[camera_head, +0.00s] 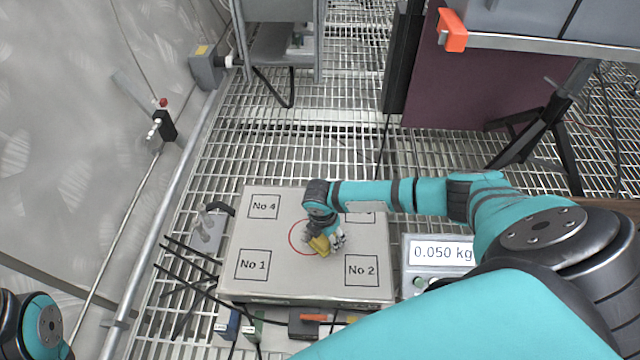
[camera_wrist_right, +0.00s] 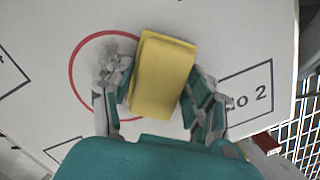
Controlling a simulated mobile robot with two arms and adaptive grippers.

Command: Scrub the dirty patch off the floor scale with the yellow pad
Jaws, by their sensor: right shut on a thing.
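The floor scale (camera_head: 285,283) has a pale top plate with numbered squares and a red circle at its middle. My right gripper (camera_head: 325,241) is over the plate near the circle, shut on the yellow pad (camera_head: 318,244). In the right wrist view, the pad (camera_wrist_right: 161,78) sits between the two fingers, at the circle's right edge, toward the No 2 square. A grey mottled smudge, seemingly the dirty patch (camera_wrist_right: 112,60), lies inside the circle beside the left finger, partly hidden by it. Whether the pad touches the plate is unclear. My left gripper is out of view.
A display (camera_head: 443,252) reading 0.050 kg stands right of the scale. Black cables (camera_head: 185,275) and a small metal fixture (camera_head: 208,232) lie to its left. Small boxes (camera_head: 310,322) sit in front. Open grating (camera_head: 300,150) lies behind; a pipe rail runs along the left wall.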

